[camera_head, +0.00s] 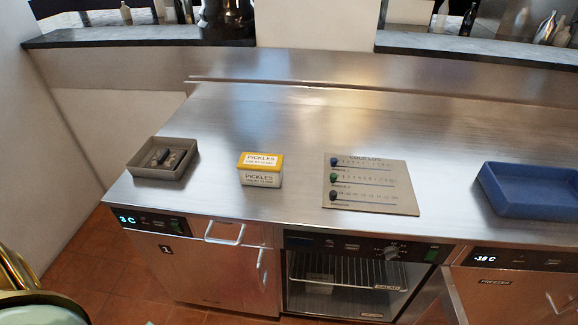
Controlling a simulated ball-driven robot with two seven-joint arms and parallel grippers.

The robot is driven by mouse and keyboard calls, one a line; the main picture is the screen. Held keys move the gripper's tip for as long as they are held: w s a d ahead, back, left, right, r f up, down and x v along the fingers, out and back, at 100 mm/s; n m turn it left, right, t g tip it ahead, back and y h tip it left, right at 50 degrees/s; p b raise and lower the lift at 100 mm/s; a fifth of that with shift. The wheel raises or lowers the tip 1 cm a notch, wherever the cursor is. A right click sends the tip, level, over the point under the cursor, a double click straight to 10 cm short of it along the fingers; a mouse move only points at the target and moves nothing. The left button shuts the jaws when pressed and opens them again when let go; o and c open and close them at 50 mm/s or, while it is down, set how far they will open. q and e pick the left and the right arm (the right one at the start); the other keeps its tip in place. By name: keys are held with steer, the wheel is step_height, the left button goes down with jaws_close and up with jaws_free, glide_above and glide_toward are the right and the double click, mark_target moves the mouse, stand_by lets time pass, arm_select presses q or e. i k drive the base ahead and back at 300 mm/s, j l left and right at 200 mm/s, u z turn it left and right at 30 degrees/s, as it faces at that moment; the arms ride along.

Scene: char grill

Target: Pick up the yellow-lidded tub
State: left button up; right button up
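The yellow-lidded tub (260,169) stands upright on the steel counter (290,130), left of the middle and near the front edge. It is a small white box with a yellow lid and reads "PICKLES" on top and on the front. Nothing touches it or covers it. Neither of my grippers can be made out in the head view.
A grey tray (137,171) with small dark items sits to the tub's left. A board with coloured knobs (398,190) lies to its right, then a blue bin (537,207). Counter around the tub is bare. Below are a closed cooler front (200,268) and a glass-fronted rack compartment (345,272).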

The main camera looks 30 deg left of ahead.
mark_target(255, 169)
steer(key=j+z, duration=0.2)
steer(key=j, duration=0.3)
steer(key=j+z, duration=0.2)
steer(key=j, duration=0.25)
steer(key=k+j+z, duration=0.15)
steer(key=j, duration=0.3)
steer(key=j+z, duration=0.2)
steer(key=j, duration=0.25)
steer(key=k, duration=0.05)
